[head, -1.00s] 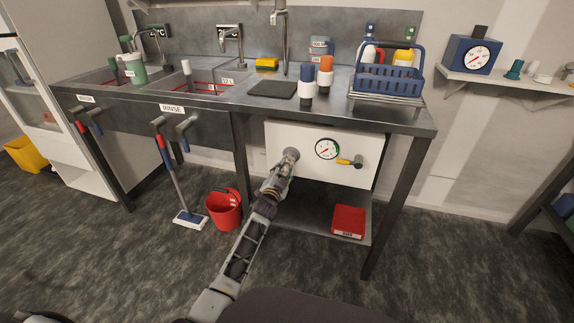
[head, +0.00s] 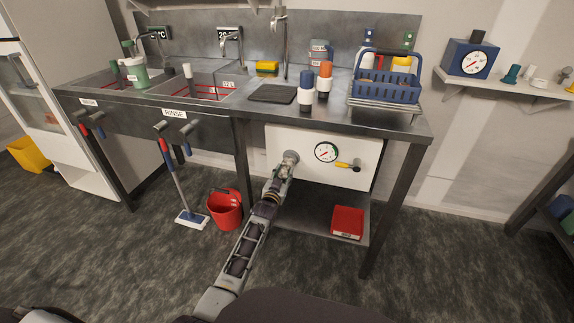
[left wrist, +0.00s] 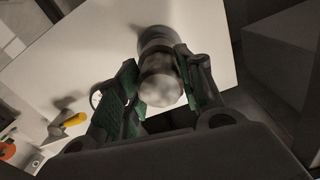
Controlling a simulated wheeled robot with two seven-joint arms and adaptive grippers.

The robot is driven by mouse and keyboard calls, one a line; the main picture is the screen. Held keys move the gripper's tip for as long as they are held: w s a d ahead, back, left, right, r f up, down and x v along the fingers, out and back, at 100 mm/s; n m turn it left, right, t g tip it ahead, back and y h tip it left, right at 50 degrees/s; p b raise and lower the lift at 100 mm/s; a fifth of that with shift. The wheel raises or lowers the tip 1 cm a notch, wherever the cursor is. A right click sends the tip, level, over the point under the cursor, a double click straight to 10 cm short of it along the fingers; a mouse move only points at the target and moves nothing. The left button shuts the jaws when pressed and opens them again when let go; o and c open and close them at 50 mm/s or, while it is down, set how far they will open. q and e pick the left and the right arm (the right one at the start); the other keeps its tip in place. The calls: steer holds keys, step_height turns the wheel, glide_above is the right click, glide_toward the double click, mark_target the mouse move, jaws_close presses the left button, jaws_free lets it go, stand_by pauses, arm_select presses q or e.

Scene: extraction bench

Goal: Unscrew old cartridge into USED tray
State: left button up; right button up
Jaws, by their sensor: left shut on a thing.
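The old cartridge (left wrist: 161,82) is a grey round body at the white panel (head: 345,172) under the bench. In the left wrist view its far end sits in a darker round collar on the panel. My left gripper (head: 286,168) is shut on the cartridge, with one finger on each side of it. In the left wrist view the gripper (left wrist: 158,95) shows its green-lined fingers. The red tray (head: 348,222) stands on the low shelf, below and right of the gripper; its front label is too small to read. My right gripper is not in view.
A pressure gauge (head: 326,152) and a yellow-handled valve (head: 348,166) are on the panel right of the gripper. A red bucket (head: 224,209) and a mop (head: 181,190) stand left of my arm. The low shelf (head: 305,222) has bare room left of the tray.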

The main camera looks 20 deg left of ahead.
arm_select(q)
steer(key=n+p, duration=0.1)
steer(key=n, duration=0.2)
steer(key=shift+n, duration=0.4)
steer(key=n+p, duration=0.1)
steer(key=n, duration=0.9)
steer(key=shift+n+b, duration=0.4)
steer(key=o, duration=0.7)
steer(key=shift+n, duration=0.3)
steer(key=o, duration=0.5)
steer(key=shift+c, duration=0.2)
